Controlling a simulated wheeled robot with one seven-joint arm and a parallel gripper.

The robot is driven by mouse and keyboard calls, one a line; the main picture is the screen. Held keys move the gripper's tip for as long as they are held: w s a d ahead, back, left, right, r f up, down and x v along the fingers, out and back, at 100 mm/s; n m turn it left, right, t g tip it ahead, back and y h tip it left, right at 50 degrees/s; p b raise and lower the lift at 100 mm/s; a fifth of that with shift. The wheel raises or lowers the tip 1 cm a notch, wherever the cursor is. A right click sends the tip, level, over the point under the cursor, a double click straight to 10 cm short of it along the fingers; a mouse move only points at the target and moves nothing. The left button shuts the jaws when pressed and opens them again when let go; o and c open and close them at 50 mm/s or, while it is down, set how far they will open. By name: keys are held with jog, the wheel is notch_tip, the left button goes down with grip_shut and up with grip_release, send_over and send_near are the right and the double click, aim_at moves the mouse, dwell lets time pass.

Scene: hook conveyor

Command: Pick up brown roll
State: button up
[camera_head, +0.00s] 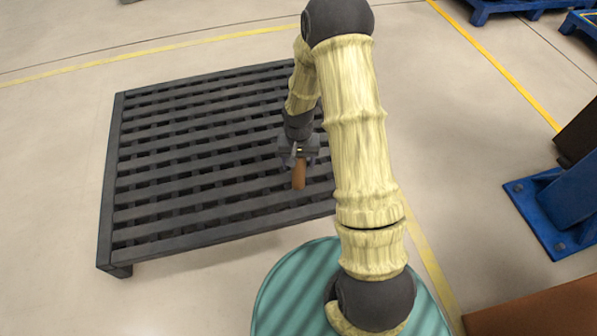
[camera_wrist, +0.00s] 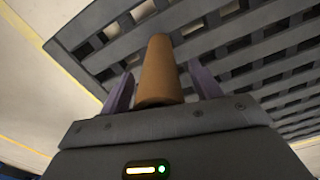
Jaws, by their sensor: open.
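The brown roll (camera_head: 299,175) shows below my gripper (camera_head: 299,160) in the head view, over the dark slatted pallet. In the wrist view the brown roll (camera_wrist: 159,72) stands out between the two purple fingers of my gripper (camera_wrist: 160,92). The fingers are apart, with a visible gap on each side of the roll. The roll's near end is hidden behind the gripper body. I cannot tell whether the roll rests on the pallet slats.
The dark slatted pallet (camera_head: 185,213) lies on a pale floor with yellow lines. A blue post base (camera_head: 555,215) stands at the right. Blue pallets (camera_head: 500,8) are at the upper right. The floor left of the dark pallet is clear.

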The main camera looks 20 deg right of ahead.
dwell(0.4)
jog(key=c, duration=1.1)
jog(key=shift+o, duration=0.2)
notch_tip(320, 180, up, 10)
jog(key=p, duration=0.6)
jog(key=shift+r, duration=0.1)
